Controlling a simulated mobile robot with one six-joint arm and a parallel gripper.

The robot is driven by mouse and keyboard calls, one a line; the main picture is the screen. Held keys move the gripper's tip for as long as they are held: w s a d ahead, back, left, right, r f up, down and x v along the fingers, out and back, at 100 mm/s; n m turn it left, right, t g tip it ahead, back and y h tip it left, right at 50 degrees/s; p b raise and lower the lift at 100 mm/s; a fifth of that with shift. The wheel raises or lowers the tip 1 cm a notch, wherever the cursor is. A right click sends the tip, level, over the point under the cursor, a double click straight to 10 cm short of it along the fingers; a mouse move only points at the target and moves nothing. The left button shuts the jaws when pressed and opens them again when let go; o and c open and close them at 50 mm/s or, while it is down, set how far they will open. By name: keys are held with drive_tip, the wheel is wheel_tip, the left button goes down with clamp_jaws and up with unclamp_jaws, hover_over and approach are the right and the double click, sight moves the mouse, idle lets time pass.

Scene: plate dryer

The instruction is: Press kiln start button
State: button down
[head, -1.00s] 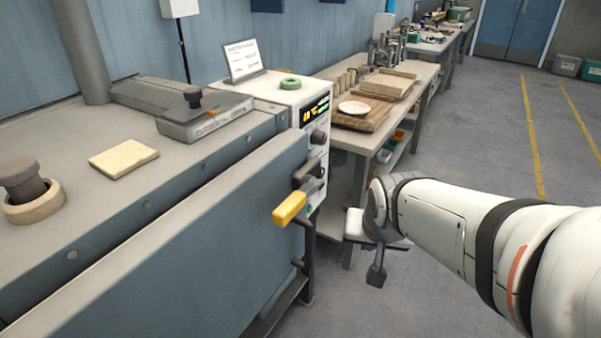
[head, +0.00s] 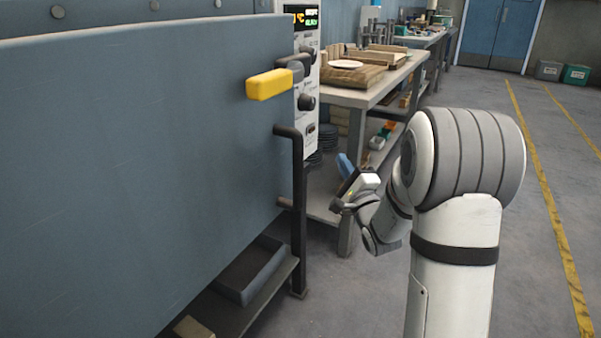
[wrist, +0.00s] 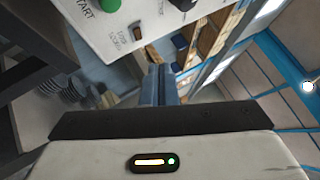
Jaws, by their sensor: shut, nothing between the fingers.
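The kiln (head: 140,170) is a large blue-grey body at the left of the head view, with a yellow-ended handle (head: 270,84). Its white control panel (head: 309,142) faces right, with a lit display and dark knobs. In the wrist view the green start button (wrist: 110,4) is at the top edge, partly cut off, beside the printed word START. I cannot make out this button in the head view. My gripper (wrist: 160,70) is shut and empty, its fingers apart from the panel. In the head view my gripper (head: 345,163) is low, to the right of the panel.
A workbench (head: 372,97) with boards and a white plate (head: 346,64) stands behind the panel; its lower shelf holds bins. The floor at right is clear, with yellow lines. A brown indicator (wrist: 138,30) is near the button.

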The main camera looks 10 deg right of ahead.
drive_tip(key=shift+s+f+t+y, duration=0.1)
drive_tip(key=shift+f+t+y, duration=0.2)
drive_tip(key=w+a, duration=0.5)
drive_tip(key=a, duration=0.2)
drive_tip(key=shift+p, duration=0.3)
drive_tip(key=shift+w, duration=0.1)
drive_tip(key=shift+a, duration=0.1)
idle(1.9)
drive_tip(key=shift+w+a+b, duration=0.25)
drive_tip(key=shift+a+b, duration=0.05)
drive_tip(key=shift+b, duration=0.05)
